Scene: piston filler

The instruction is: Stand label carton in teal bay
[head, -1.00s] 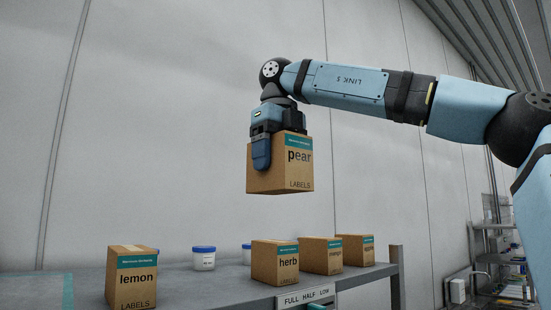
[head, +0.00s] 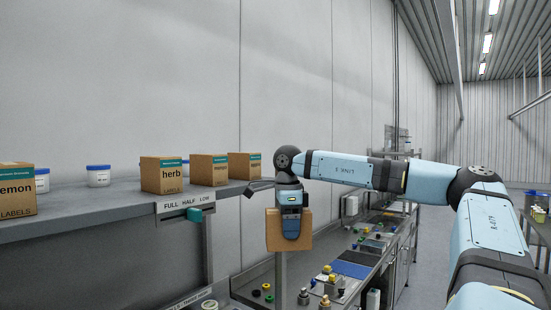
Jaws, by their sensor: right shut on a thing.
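My right gripper (head: 291,228) points down and is shut on a brown label carton (head: 273,232). The carton hangs upright in the air, in front of a shelf post and just right of the shelf's end. Its printed face is not visible now; it read "pear" in the earlier view. The gripper covers the carton's middle. The teal bay cannot be made out in this view. My left gripper is not in view.
Cartons marked "lemon" (head: 16,190) and "herb" (head: 164,175), and two more (head: 208,170) (head: 247,167), stand on the grey shelf (head: 110,203). White tubs (head: 98,176) stand behind. A cluttered lower bench (head: 335,285) runs at right.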

